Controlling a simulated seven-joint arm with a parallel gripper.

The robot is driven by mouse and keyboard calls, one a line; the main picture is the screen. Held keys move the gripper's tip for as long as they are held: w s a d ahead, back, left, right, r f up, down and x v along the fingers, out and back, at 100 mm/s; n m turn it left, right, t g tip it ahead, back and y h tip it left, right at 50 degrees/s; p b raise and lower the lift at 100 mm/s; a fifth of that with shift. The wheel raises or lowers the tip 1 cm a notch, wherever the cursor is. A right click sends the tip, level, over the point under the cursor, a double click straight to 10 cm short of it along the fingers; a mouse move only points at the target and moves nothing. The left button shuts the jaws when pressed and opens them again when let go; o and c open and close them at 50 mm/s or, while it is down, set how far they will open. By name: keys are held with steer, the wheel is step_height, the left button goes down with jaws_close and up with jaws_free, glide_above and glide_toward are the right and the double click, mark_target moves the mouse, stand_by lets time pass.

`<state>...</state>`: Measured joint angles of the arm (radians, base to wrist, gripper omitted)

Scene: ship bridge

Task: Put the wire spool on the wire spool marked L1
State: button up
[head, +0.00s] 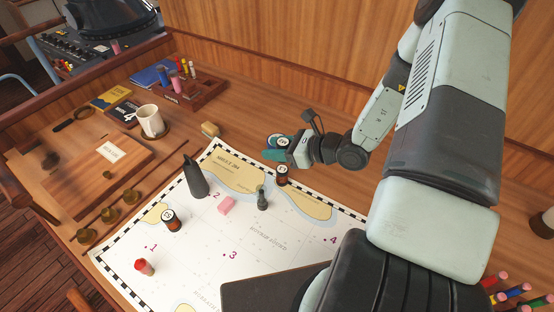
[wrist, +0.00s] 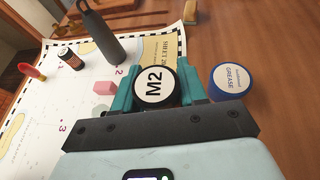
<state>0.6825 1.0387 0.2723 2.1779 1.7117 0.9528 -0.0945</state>
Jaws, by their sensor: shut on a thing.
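My gripper (head: 274,147) is above the table just past the far edge of the chart. Its teal fingers (wrist: 154,88) are shut on a wire spool with a white top marked M2 (wrist: 154,87), which also shows in the head view (head: 283,142). A dark-and-copper spool with a white top (head: 171,221) stands on the chart at left, also in the wrist view (wrist: 72,60); its mark is too small to read. A similar spool (head: 282,176) stands near the chart's far edge, close below my gripper in the picture; its mark is unclear too.
A blue-rimmed grease tin (wrist: 231,82) is close right of the fingers. A mug (head: 151,121) stands beyond.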

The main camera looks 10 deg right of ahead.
steer(key=shift+f, duration=2.2)
steer(key=o, duration=1.1)
steer(key=shift+f, duration=0.1)
steer(key=shift+c, duration=0.2)
steer(key=v, duration=1.2)
steer(key=shift+r, duration=0.2)
